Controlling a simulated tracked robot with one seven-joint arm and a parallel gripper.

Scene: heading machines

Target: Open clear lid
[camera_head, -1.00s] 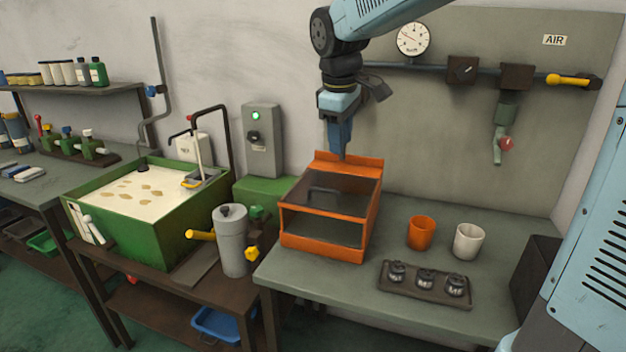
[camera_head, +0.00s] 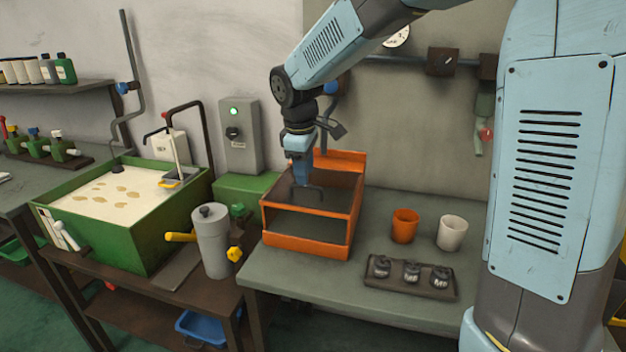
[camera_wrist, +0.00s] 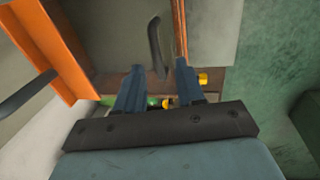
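The orange box (camera_head: 308,244) stands on the grey bench. Its clear lid (camera_head: 335,193) appears to lie down over the top, but the see-through sheet is hard to make out. A dark bar handle (camera_head: 314,190) shows at the lid, just under my fingertips. My gripper (camera_head: 302,180) points down over the left middle of the box. In the wrist view my gripper (camera_wrist: 160,78) has its two fingers apart with nothing held. The dark handle (camera_wrist: 155,46) shows between and beyond the fingertips. I cannot tell whether it touches them.
An orange cup (camera_head: 404,226), a white cup (camera_head: 451,233) and a dark tray (camera_head: 408,283) with small dark parts stand right of the box. A grey canister (camera_head: 211,243) and a green tank (camera_head: 125,232) stand left. The bench front is clear.

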